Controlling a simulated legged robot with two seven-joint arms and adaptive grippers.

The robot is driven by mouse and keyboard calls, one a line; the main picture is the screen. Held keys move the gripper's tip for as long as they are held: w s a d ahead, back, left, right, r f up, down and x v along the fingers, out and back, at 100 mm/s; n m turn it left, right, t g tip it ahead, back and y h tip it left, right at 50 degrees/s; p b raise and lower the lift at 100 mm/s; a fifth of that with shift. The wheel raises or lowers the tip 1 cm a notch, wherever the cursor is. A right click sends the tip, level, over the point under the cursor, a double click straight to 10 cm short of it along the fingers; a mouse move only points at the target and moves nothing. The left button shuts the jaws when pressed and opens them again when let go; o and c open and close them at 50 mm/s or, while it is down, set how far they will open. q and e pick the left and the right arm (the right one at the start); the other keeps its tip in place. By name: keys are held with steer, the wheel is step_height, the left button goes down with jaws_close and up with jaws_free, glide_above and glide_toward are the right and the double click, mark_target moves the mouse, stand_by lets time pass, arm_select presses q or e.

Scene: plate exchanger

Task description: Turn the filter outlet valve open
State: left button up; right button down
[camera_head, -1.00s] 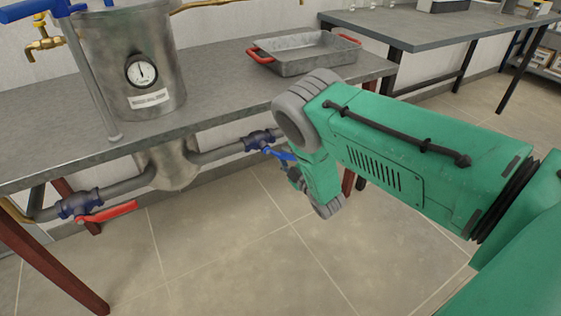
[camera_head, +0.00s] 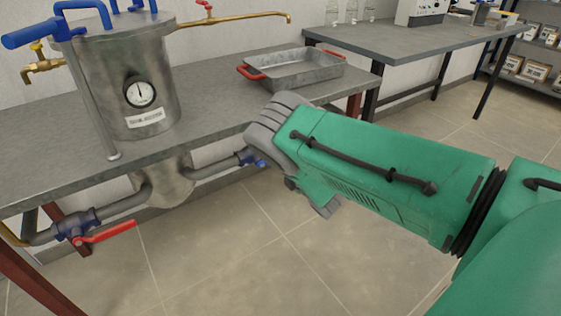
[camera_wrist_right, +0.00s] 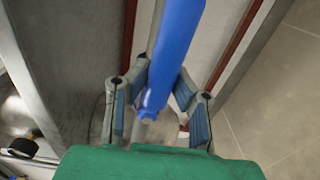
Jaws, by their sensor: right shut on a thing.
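The steel filter vessel (camera_head: 125,75) stands through the bench, with pipes running left and right below it. The right-hand pipe carries a dark blue valve (camera_head: 250,157), partly covered by my right arm in the head view. The left-hand pipe carries another valve (camera_head: 76,224) with a red lever (camera_head: 106,233). In the right wrist view, a long blue lever (camera_wrist_right: 177,35) runs between the fingers of my right gripper (camera_wrist_right: 160,78), which is shut on it. In the head view my right arm hides this gripper and most of the lever. My left gripper is out of view.
A metal tray with red handles (camera_head: 308,86) sits on the grey bench (camera_head: 215,97) above the right-hand valve. A second table (camera_head: 415,46) stands at the back right. The tiled floor (camera_head: 230,265) in front is clear.

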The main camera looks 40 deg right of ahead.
steer(key=shift+s+a+f, duration=0.15)
steer(key=shift+f, duration=0.05)
steer(key=c, duration=1.5)
jaws_free()
steer(key=shift+o, duration=0.8)
steer(key=shift+r, duration=0.15)
steer(key=s, duration=1.2)
steer(key=shift+a, duration=0.15)
